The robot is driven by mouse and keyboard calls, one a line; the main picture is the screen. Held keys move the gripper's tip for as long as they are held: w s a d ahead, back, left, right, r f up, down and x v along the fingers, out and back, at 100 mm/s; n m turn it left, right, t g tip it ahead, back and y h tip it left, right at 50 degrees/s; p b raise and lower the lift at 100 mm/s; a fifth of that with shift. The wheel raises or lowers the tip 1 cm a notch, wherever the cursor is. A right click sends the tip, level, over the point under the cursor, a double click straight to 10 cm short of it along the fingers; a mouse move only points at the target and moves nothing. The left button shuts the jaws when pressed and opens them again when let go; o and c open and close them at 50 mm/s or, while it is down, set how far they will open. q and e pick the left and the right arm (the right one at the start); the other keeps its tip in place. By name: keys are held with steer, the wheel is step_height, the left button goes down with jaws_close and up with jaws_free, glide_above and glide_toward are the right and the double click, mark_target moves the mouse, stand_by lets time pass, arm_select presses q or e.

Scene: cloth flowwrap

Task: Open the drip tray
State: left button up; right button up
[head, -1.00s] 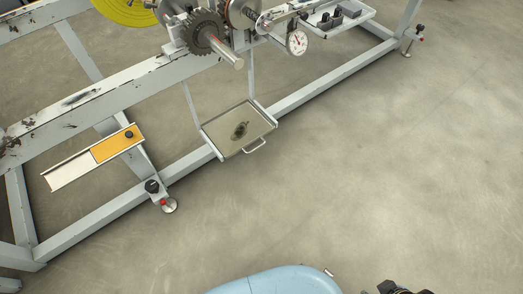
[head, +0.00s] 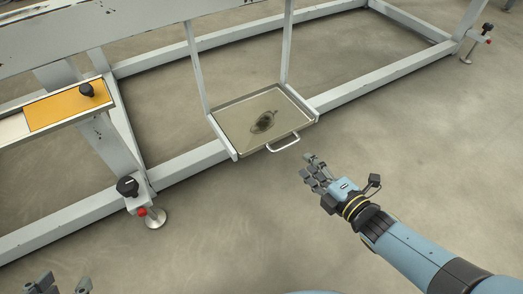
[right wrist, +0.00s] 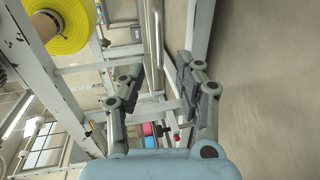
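The drip tray (head: 236,117) is a shallow metal tray with a dark oily patch in it. In the head view it hangs low under the machine frame, between two thin uprights with side rails. A bent bar handle (head: 284,144) sticks out of its front edge. My right gripper (head: 313,171) is just in front of and to the right of the handle, apart from it in the head view. Its fingers are spread and empty, as the right wrist view (right wrist: 157,75) also shows. My left gripper (head: 62,284) is at the bottom left edge, partly cut off, with its fingertips apart.
The grey frame's lower beam (head: 190,162) runs behind the tray. An orange-covered channel (head: 62,105) with a black knob and a levelling foot (head: 155,217) are at left. Open concrete floor lies in front and right. A yellow roll (right wrist: 67,27) shows in the wrist view.

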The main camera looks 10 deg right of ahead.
mark_target(288, 144)
steer(key=b+x, duration=0.3)
steer(key=x, duration=0.6)
steer(key=shift+w+a+f+b, duration=0.1)
steer(key=shift+w+f+b, duration=0.05)
steer(key=shift+w+b, duration=0.2)
arm_select(q)
steer(key=w+d+r+t+h, duration=0.1)
steer(key=w+r+t, duration=0.3)
steer(key=r, duration=0.4)
steer(key=w+d+r+m+t+h, duration=0.1)
steer(key=w+r+t, duration=0.4)
steer(key=r, duration=0.3)
steer(key=shift+w+m+t, duration=0.3)
steer(key=shift+w, duration=0.05)
arm_select(e)
steer(key=shift+w, duration=0.2)
arm_select(q)
steer(key=shift+f, duration=0.1)
arm_select(e)
jaws_close()
